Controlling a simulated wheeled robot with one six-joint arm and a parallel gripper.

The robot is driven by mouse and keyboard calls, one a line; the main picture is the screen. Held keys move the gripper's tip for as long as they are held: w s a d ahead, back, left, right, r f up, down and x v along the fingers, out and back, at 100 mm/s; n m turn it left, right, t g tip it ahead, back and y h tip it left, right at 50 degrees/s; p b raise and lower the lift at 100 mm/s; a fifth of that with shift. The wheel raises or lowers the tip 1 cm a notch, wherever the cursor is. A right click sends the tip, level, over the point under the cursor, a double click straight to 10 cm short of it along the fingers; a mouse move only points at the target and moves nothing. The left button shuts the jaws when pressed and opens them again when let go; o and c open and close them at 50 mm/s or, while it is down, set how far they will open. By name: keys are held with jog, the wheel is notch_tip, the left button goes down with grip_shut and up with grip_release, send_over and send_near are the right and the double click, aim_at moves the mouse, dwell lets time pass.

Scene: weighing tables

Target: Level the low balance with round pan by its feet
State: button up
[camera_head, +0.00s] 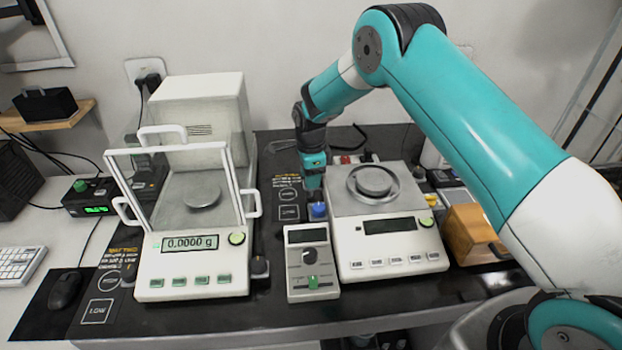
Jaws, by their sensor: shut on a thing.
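The low balance (345,249) with the round pan (373,182) stands right of centre on the dark bench. Its pan sits inside a raised ring. Its display (389,226) is too small to read, and a round green bubble level (427,222) sits to the right of it. My gripper (317,197) points down at the balance's left side, shut on a small blue knob (319,211), which looks like one of its feet. The fingertips are small and partly hidden. The other feet and the bubble's exact position cannot be made out.
A balance with a glass draft shield (190,270) reading 0.0000 g stands to the left. A small grey meter box (312,264) stands close in front of my gripper. A wooden block (470,234) sits right of the low balance, under my arm.

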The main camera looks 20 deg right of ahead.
jog(key=shift+n, duration=0.7)
jog(key=o, duration=0.9)
notch_tip(320, 180, up, 18)
jog(key=b, duration=0.2)
jog(key=shift+f+b, duration=0.25)
jog(key=shift+b, duration=0.05)
